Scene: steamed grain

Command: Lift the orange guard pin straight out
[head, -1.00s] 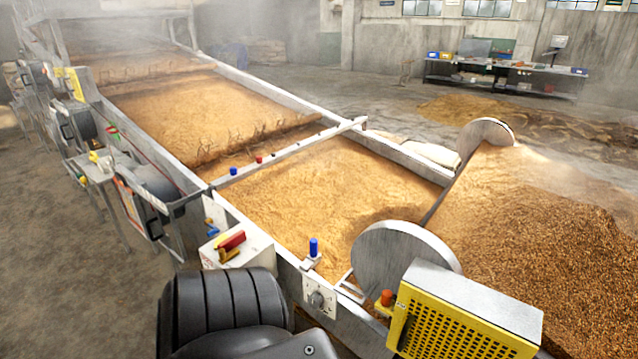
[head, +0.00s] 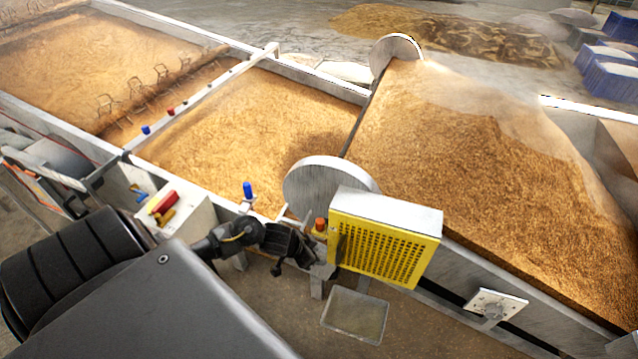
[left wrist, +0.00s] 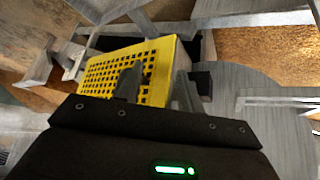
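The orange guard pin (head: 320,224) stands upright at the left end of the yellow perforated guard (head: 385,250), beside the round grey disc. My left gripper (head: 302,256) is just to the left of and below the pin in the head view, close to the guard's left end. In the left wrist view its two grey fingers (left wrist: 157,84) are apart, with nothing seen between them but the yellow guard (left wrist: 125,75) behind. The pin cannot be made out in the left wrist view. My right gripper is not in view.
A blue-capped pin (head: 248,190) stands on the bed's rim left of the grey disc (head: 330,184). A white box (head: 178,215) with red and yellow handles is further left. A shallow tray (head: 356,315) lies below the guard. Grain fills the bed behind.

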